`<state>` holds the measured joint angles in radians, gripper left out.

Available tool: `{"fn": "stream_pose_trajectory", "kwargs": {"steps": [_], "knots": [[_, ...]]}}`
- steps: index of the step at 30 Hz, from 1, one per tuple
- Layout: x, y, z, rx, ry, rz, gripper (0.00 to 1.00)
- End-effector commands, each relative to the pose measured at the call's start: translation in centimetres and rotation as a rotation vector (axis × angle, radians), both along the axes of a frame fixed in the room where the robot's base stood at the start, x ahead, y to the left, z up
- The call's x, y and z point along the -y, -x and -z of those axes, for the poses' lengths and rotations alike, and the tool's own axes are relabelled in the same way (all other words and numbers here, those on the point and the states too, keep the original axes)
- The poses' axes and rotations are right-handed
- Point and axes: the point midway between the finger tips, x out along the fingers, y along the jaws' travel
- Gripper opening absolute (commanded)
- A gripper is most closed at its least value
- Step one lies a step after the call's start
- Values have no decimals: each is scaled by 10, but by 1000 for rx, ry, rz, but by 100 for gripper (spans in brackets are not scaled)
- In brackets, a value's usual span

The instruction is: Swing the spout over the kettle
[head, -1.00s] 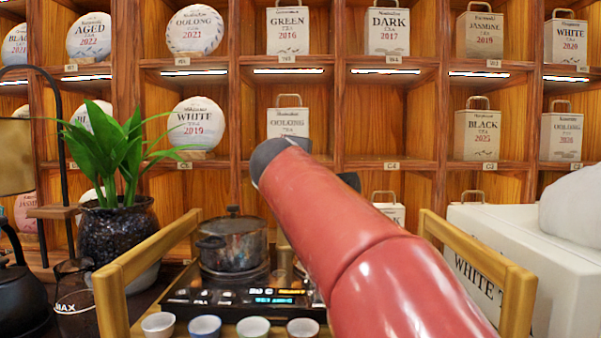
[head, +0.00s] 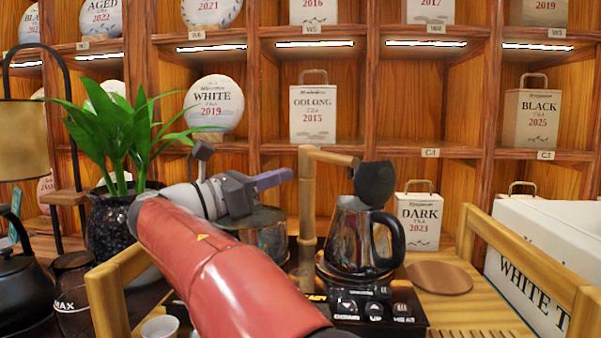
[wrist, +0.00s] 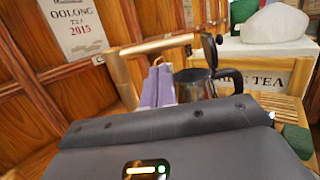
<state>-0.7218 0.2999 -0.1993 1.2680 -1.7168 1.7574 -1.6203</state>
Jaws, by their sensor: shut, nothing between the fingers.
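The spout (head: 332,156) is a bamboo tube on an upright bamboo post (head: 306,225). It points right, and its tip appears above the steel kettle (head: 345,240) in the head view; I cannot tell the exact depth. The kettle stands on a base, its dark lid (head: 375,183) raised, its black handle on the right. My gripper (head: 288,175) is shut and empty, its purple fingers just left of the post. In the wrist view the fingers (wrist: 157,68) show below the spout (wrist: 160,46), left of the kettle (wrist: 190,88). Whether they touch the spout or post is unclear.
A pot (head: 265,240) stands behind my arm, partly hidden. A potted plant (head: 115,215) and a black kettle (head: 22,270) are at the left. A control panel (head: 370,305) is in front of the kettle. A round wooden coaster (head: 438,278) lies at the right. White boxes (head: 540,245) stand further right.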

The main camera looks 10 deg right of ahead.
Motion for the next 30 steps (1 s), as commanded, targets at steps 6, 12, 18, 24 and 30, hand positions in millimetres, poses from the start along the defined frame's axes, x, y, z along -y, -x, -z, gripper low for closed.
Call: {"fn": "stream_pose_trajectory", "kwargs": {"steps": [6,12,18,24,30], "knots": [[40,-13,-7,1,-2,4,0],[68,-23,-14,2,-3,3,0],[80,-27,-16,2,-4,0,0],[80,-28,-16,2,-4,-2,0],[83,-28,-19,0,-3,0,0]]}}
